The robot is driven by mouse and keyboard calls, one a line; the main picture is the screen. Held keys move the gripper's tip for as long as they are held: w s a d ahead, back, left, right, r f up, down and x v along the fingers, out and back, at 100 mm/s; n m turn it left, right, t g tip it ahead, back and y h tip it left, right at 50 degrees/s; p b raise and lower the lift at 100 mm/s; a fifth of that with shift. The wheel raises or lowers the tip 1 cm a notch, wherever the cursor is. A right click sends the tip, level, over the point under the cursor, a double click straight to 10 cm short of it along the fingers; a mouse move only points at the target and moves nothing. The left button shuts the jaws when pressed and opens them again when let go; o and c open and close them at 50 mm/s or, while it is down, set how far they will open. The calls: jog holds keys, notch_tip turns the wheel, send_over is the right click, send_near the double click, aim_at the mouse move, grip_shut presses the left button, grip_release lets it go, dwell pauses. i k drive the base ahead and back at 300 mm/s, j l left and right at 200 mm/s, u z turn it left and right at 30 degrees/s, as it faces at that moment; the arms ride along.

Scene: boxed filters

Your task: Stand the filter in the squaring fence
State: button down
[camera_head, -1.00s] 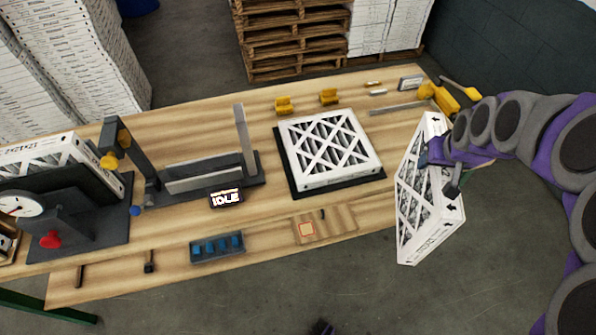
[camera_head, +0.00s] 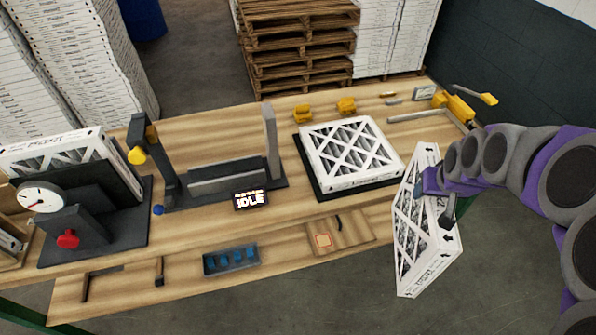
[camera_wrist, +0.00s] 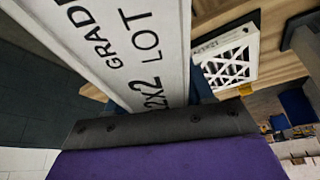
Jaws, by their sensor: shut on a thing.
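A white-framed pleated filter (camera_head: 420,240) is in my gripper (camera_head: 437,192), held tilted on edge off the right front of the bench. In the wrist view the printed edge of the held filter (camera_wrist: 130,45) fills the upper left, close against the dark jaw. My gripper is shut on this filter; the far jaw is mostly hidden. The squaring fence appears to be the grey fixture with a low rail and a tall upright post (camera_head: 272,145), at the middle left of the bench behind an IDLE display (camera_head: 251,200). Its channel looks empty.
A second filter (camera_head: 350,152) lies flat on a black pad at the bench's middle right. A dial fixture (camera_head: 70,215) with another filter (camera_head: 55,152) stands at left. Yellow blocks (camera_head: 302,112), a blue-slot tray (camera_head: 231,260) and a yellow tool (camera_head: 458,108) also sit around.

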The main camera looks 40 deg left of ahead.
aim_at(227, 183)
jog(key=k+j, duration=0.55)
jog(key=j, duration=0.15)
jog(key=k+j, duration=0.6)
